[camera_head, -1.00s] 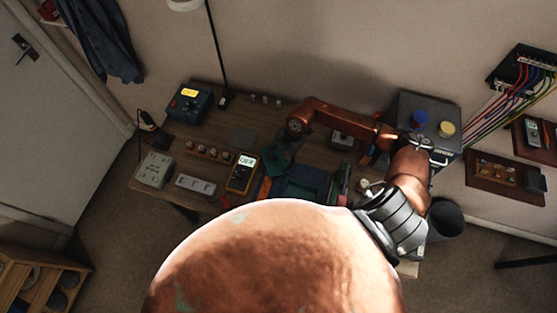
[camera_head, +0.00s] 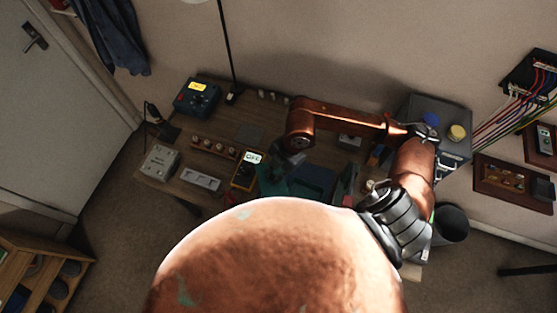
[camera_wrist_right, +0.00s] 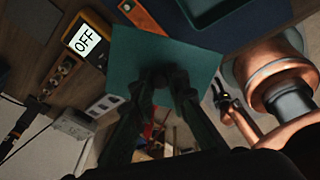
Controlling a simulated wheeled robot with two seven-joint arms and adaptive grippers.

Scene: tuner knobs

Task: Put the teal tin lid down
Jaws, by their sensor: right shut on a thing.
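The teal tin lid (camera_head: 271,181) is a flat teal square above the workbench, between the yellow meter and the dark blue mat. It fills the upper middle of the right wrist view (camera_wrist_right: 138,50). My right gripper (camera_head: 290,160) is shut on its near edge; its two dark fingers show at that edge in the wrist view (camera_wrist_right: 168,82). I cannot tell how far the lid is above the bench.
A yellow meter (camera_head: 246,168) reading OFF stands left of the lid. A row of knobs (camera_head: 212,147), a pale box (camera_head: 159,162) and a blue case (camera_head: 197,97) lie further left. A dark blue mat (camera_head: 315,178) lies to the right. A teal tray shows in the wrist view (camera_wrist_right: 208,10).

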